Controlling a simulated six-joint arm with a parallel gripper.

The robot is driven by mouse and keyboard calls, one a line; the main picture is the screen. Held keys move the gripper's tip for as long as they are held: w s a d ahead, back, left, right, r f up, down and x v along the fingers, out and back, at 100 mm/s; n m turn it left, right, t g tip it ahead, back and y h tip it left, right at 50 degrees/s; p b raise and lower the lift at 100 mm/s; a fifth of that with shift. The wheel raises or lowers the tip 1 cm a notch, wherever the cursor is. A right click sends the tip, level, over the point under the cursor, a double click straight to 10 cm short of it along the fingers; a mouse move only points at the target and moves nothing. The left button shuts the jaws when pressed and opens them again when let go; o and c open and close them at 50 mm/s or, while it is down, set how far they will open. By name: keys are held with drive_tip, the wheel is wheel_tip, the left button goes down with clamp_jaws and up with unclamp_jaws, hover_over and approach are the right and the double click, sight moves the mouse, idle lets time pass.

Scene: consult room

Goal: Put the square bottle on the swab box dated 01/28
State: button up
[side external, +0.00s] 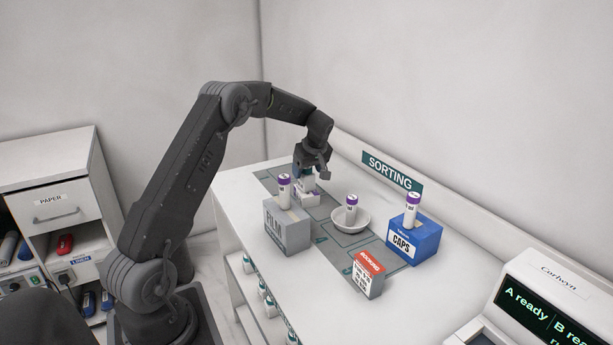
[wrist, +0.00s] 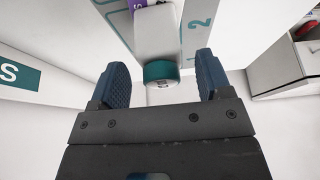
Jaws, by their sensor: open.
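My gripper (side external: 309,168) is at the far left end of the counter, pointing down. In the wrist view its two blue fingers are apart, and the gripper (wrist: 160,62) has a white bottle-like body (wrist: 155,38) with a teal cap between and just beyond the fingertips; I see gaps on both sides. This looks like the square bottle. In the side view a white body (side external: 304,184) shows under the gripper, above a small white box (side external: 308,197) with purple marks. Contact between them is unclear. I cannot read a 01/28 date in either view.
A grey FILM box (side external: 287,232) and a blue CAPS box (side external: 414,240) each carry a purple-capped tube. Another tube stands in a white bowl (side external: 364,222). A red-and-white box (side external: 367,276) stands near the front. Green-outlined mat areas lie between them.

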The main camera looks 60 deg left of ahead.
drive_tip(key=v, duration=0.9)
drive_tip(key=s+d+r+m+t+h, duration=0.1)
drive_tip(key=s+d+r+m, duration=0.35)
drive_tip(key=d, duration=0.45)
drive_tip(key=s+d+r+m+t+h, duration=0.1)
drive_tip(key=s+d+r+m+t, duration=0.15)
drive_tip(key=s+d+r, duration=0.4)
drive_tip(key=s+d+f+m+t+h, duration=0.1)
drive_tip(key=s+d+f+m, duration=0.1)
drive_tip(key=s+d+m, duration=0.3)
drive_tip(key=s+d+f+m+t+h, duration=0.1)
drive_tip(key=s+d+f+m, duration=0.2)
drive_tip(key=s+d+m, duration=0.3)
drive_tip(key=s+d, duration=0.5)
drive_tip(key=shift+s+d+h, duration=0.3)
drive_tip(key=shift+s+d, duration=0.05)
drive_tip(key=shift+s, duration=0.05)
